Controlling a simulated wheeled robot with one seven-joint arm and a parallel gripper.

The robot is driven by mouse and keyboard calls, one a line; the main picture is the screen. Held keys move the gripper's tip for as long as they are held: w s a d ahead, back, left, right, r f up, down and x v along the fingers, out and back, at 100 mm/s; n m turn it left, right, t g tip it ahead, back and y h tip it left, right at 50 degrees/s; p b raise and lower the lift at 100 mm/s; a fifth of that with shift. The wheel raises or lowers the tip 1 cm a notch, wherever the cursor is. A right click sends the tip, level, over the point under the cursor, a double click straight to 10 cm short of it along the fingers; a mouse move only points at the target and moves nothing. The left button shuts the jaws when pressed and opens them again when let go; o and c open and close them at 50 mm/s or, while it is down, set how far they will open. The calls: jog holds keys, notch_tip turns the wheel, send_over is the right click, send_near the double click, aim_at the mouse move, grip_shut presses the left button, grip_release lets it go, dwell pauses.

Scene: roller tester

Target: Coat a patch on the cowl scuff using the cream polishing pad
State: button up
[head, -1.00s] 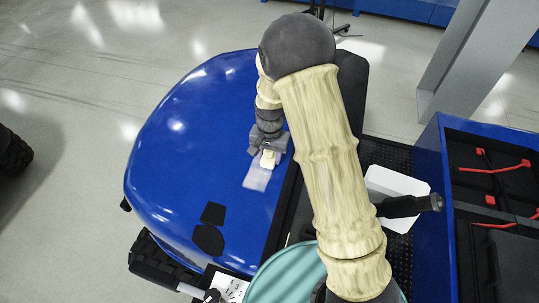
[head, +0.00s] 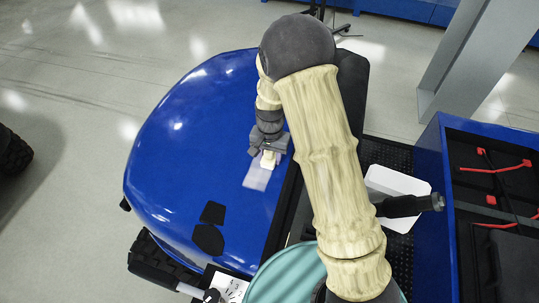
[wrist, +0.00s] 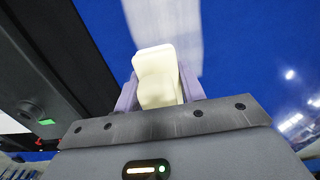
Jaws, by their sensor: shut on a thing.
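My gripper (head: 267,152) is shut on the cream polishing pad (wrist: 157,75), which sits between the two fingers in the wrist view. In the head view the pad (head: 268,159) shows just below the jaws, over the blue cowl (head: 170,140). A pale, whitish scuff patch (head: 257,178) lies on the cowl right by the pad. In the wrist view the pale patch (wrist: 165,22) runs up from behind the pad. I cannot tell whether the pad touches the cowl.
Two black patches (head: 208,239) lie on the lower cowl. A dark edge (head: 285,205) borders the cowl on the right. The cowl's left side is clear.

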aim_at(267, 164)
jog(key=shift+s, duration=0.1)
jog(key=shift+s+a+r, duration=0.1)
jog(key=shift+s+a, duration=0.25)
jog(key=shift+s, duration=0.35)
jog(key=shift+s+a, duration=0.25)
jog(key=shift+s, duration=0.55)
jog(key=shift+w, duration=0.1)
jog(key=shift+w+d, duration=0.35)
jog(key=shift+w, duration=0.35)
